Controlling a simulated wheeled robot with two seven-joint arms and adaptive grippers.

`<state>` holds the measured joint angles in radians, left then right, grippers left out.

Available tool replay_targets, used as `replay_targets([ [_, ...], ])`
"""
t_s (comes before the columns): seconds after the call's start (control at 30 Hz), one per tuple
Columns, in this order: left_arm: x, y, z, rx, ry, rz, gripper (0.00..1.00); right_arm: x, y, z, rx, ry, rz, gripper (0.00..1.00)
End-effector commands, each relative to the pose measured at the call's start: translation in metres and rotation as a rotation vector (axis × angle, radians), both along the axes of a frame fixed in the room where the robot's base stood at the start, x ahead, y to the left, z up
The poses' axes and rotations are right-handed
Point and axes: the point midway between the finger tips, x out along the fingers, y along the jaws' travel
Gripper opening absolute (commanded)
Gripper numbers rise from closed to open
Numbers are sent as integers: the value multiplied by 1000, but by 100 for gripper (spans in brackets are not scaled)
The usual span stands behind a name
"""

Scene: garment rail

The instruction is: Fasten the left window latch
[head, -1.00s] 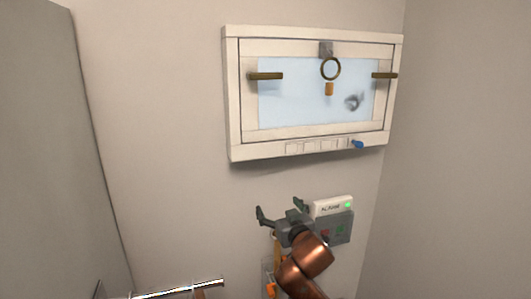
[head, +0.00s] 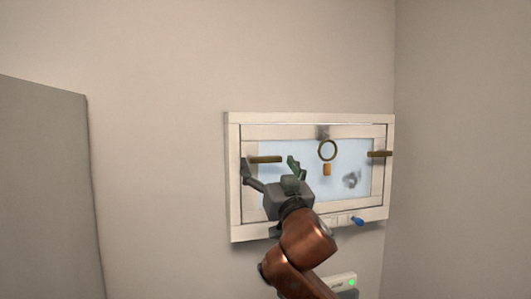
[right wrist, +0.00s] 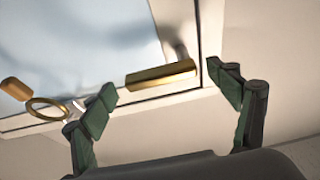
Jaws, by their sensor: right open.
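The left window latch (head: 265,159) is a brass bar lying level across the left side of the white window frame (head: 232,205). In the right wrist view the brass latch (right wrist: 160,75) lies beyond and between the open fingers, and no contact shows. My right gripper (head: 270,167) is open in front of the window's left part, its fingertips at about the latch's height in the picture. Its two dark green fingers also show in the right wrist view (right wrist: 165,85). The right window latch (head: 380,154) is a similar level brass bar. My left gripper is not in view.
A brass ring (head: 327,150) with an orange tag (head: 327,170) hangs at the window's top middle. A blue knob (head: 357,221) sits on the lower frame. A white alarm box (head: 340,281) is below. A grey panel (head: 45,190) stands at the left.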

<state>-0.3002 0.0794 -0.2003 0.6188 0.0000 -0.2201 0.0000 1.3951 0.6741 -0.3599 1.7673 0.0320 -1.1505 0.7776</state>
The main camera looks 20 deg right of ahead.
Motion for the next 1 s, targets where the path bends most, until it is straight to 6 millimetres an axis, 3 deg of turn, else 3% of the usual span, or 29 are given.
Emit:
replay_targets([
  [0.2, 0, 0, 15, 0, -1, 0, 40, 21, 1, 10, 0, 1, 0, 82],
  [0.53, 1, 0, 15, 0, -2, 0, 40, 25, 1, 9, 0, 1, 0, 82],
  [1.0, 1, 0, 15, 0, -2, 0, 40, 25, 1, 9, 0, 1, 0, 50],
])
